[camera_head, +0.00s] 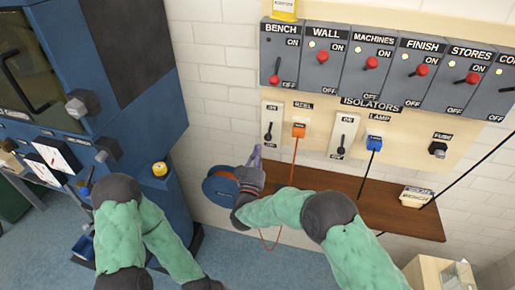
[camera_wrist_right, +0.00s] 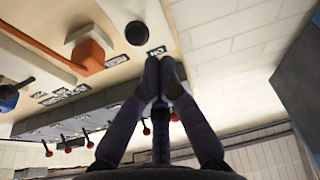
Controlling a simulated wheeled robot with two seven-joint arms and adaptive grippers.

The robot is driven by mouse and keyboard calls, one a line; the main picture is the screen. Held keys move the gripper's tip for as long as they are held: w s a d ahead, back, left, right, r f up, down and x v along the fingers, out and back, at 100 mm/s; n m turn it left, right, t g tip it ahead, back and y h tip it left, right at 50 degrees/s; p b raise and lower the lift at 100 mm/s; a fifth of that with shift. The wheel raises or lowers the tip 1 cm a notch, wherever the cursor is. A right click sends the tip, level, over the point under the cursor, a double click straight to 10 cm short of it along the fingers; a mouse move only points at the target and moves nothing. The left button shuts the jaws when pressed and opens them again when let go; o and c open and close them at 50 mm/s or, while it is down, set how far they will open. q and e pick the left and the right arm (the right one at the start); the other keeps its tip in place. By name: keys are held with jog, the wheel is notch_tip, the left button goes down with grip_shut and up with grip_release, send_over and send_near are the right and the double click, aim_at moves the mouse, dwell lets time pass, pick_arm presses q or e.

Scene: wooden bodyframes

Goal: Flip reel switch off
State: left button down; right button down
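The reel switch (camera_head: 269,123) is a white upright plate with a black knobbed lever, at the left under the isolator row. My right gripper (camera_head: 256,152) is just below it in the head view, pointing up, its fingers together and empty. In the wrist view the fingertips (camera_wrist_right: 165,66) touch each other, close beside the switch's black knob (camera_wrist_right: 136,33) and apart from it in the picture. The knob shows low on the plate in the head view but near the ON label in the wrist view, so I cannot tell its setting for certain.
An orange plug (camera_head: 298,130) with a hanging cable is right of the switch, then the lamp switch (camera_head: 343,136). Isolators with red knobs (camera_head: 371,63) are above. A blue reel (camera_head: 220,188) hangs below, beside a wooden shelf (camera_head: 385,208). A blue cabinet (camera_head: 150,115) stands left.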

jog(key=s+f, duration=0.3)
jog(key=f, duration=0.4)
jog(key=shift+f+p, duration=0.2)
jog(key=shift+p, duration=0.15)
jog(key=shift+a, duration=0.1)
